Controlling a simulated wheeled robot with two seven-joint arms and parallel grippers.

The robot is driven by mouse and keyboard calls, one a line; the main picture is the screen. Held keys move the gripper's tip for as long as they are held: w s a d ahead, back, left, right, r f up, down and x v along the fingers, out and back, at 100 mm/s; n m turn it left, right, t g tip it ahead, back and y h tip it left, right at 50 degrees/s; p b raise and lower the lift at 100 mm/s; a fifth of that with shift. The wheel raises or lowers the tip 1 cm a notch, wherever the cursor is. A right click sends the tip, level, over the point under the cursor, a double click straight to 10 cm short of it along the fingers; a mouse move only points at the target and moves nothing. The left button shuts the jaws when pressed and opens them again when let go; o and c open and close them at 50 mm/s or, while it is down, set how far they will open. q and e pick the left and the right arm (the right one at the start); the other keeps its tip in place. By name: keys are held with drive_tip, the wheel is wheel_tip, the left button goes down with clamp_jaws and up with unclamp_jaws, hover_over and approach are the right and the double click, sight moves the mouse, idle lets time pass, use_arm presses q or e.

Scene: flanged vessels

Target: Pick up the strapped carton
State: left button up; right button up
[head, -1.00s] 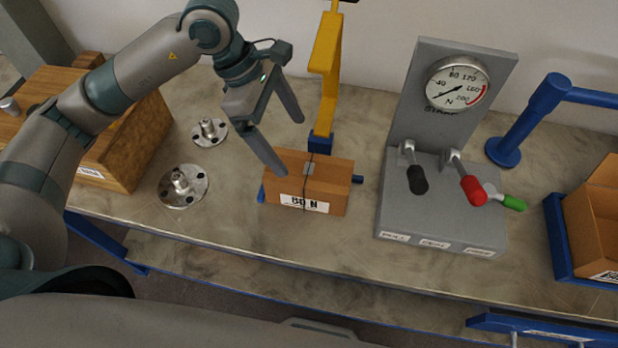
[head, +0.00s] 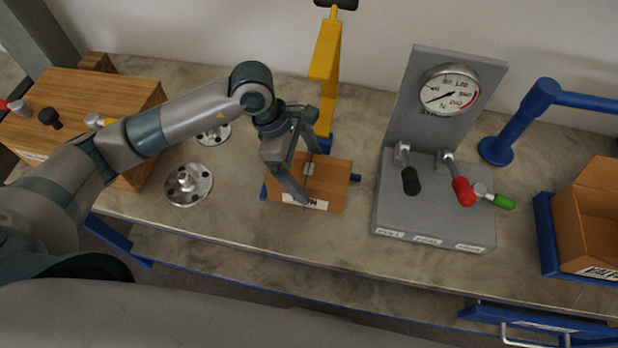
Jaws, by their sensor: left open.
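The strapped carton (head: 333,190) is a small brown box with a dark strap, a grey clasp on top and a white label on its front. It sits on the workbench in the middle of the head view, in a blue holder at the foot of a yellow post. My left gripper (head: 306,178) is open over the carton's left part, fingers pointing down. One finger overlaps the front label; I cannot tell whether it touches. My right gripper is not in view.
A grey gauge panel (head: 436,205) with black, red and green levers stands right of the carton. The yellow post (head: 325,65) rises behind it. Metal flanges (head: 188,185) lie left, near a wooden box (head: 85,95). An open carton (head: 590,230) stands far right.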

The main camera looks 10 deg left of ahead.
use_arm(q)
drive_tip(key=p+x, duration=0.2)
drive_tip(key=shift+d+f+p, duration=0.1)
drive_tip(key=shift+p, duration=0.2)
drive_tip(key=shift+p+x, duration=0.45)
drive_tip(key=shift+x, duration=0.6)
drive_tip(key=shift+d+f, duration=0.1)
drive_tip(key=shift+f, duration=0.3)
drive_tip(key=shift+w, duration=0.1)
drive_tip(key=shift+r, duration=0.1)
drive_tip(key=c, duration=1.9)
drive_tip(key=shift+r, duration=0.1)
